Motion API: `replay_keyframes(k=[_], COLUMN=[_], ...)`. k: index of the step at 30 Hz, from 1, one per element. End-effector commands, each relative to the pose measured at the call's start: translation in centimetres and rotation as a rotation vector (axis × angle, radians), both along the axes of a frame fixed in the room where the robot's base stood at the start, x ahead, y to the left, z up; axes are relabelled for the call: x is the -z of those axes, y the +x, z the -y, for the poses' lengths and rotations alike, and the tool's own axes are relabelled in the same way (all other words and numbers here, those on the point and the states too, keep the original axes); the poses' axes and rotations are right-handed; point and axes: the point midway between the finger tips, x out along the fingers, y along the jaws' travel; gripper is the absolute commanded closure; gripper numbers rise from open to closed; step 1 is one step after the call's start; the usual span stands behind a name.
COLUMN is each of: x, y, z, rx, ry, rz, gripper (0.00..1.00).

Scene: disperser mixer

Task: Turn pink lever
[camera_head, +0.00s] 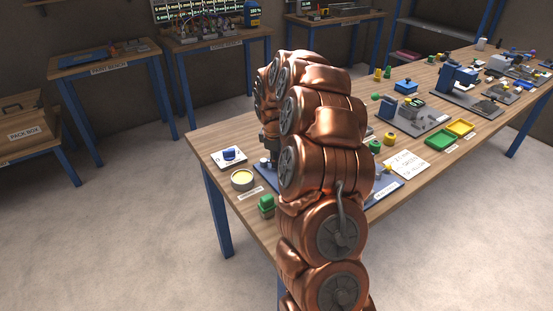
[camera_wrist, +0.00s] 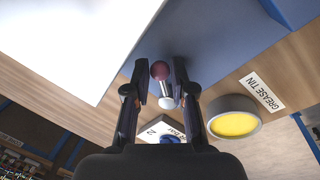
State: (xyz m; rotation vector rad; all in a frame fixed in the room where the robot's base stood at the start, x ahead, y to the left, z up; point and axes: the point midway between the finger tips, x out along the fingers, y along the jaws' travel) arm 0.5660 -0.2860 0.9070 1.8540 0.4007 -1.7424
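A dark pinkish-red ball knob (camera_wrist: 160,70), which looks like the pink lever's end, shows in the wrist view between my gripper's fingertips. A pale, shiny rounded piece (camera_wrist: 166,102) sits just below it in the picture. My gripper (camera_wrist: 160,75) has one finger on each side of the knob, with slim gaps that look open; firm contact cannot be made out. In the head view my copper arm hides the knob and most of the mixer; part of its blue base (camera_head: 268,178) shows beside the arm.
A grease tin (camera_wrist: 234,118) stands close to my gripper; it also shows in the head view (camera_head: 242,180). A white card with a blue knob (camera_head: 229,155) lies behind it. The long table continues right with several fixtures.

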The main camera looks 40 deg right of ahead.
Motion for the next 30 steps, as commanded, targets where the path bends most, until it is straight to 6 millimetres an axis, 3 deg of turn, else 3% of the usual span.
replay_keyframes(k=[6,19,30], x=[0.0,0.3,0.6], y=[0.0,-0.1,-0.7], z=[0.0,-0.1,-1.1], rx=[0.000,0.046,0.307], ry=[0.000,-0.001,-0.003], rz=[0.000,0.000,0.002], gripper=[1.00,1.00,1.00])
